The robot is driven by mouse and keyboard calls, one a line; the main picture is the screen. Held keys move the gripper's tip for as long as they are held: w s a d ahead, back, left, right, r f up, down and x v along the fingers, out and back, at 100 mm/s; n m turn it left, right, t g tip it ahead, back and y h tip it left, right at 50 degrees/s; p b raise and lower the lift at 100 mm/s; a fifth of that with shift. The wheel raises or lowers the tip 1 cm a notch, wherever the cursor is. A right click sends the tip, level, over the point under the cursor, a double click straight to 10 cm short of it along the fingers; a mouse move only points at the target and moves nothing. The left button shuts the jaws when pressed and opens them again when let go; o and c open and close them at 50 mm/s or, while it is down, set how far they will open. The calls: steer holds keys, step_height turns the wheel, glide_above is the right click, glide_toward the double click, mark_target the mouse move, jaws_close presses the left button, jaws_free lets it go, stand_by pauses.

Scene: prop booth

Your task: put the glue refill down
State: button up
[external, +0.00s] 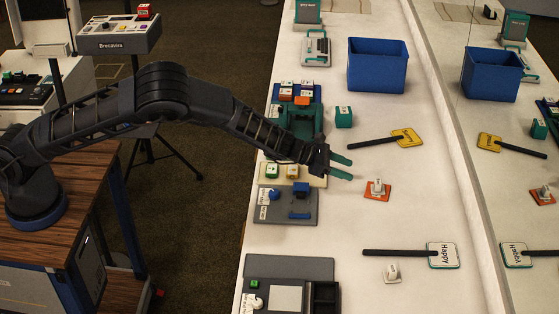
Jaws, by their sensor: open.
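Another small white piece (391,272) lies lower down, below a black-handled "Happy" sign (443,255). Either could be the glue refill; their labels are too small to read, so I cannot tell which.
A blue bin (377,65) and a teal block (343,117) stand above my gripper. A yellow sign (407,138) lies to the upper right. Trays with blocks line the table's left side, including a grey one (288,212). A mirror along the right reflects the table.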

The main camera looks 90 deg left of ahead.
steer(key=s+r+n+g+y, duration=0.1)
steer(key=s+r+n+y, duration=0.15)
steer(key=r+n, duration=0.45)
steer(key=s+r+n+y, duration=0.1)
steer(key=s+r+n, duration=0.3)
steer(key=r, duration=0.4)
steer(key=s+d+r+n+g, duration=0.1)
steer(key=s+d+r+n, duration=0.2)
steer(key=s+r+n, duration=0.4)
steer(key=s+d+r+n+g, duration=0.2)
steer(key=s+r+n, duration=0.2)
steer(key=s+r, duration=0.4)
steer(key=s+d+r+n+g+h, duration=0.1)
steer(key=s+d+r+n, duration=0.15)
steer(key=s, duration=0.45)
steer(key=s+d+r+n+g+h, duration=0.1)
steer(key=s+d+r+n, duration=0.2)
steer(key=s, duration=0.5)
steer(key=s+d+r+n, duration=0.1)
steer(key=s+d+n, duration=0.1)
steer(key=s+d, duration=0.35)
steer(key=s+d+n+g, duration=0.1)
steer(key=s+d+n, duration=0.2)
steer(key=s, duration=0.9)
steer(key=s+d+f+n+g+h, duration=0.1)
steer(key=s+d+n+g, duration=0.1)
steer(key=s, duration=1)
steer(key=shift+s+d+n, duration=0.15)
steer(key=shift+d+n, duration=0.6)
steer(key=shift+d, duration=0.25)
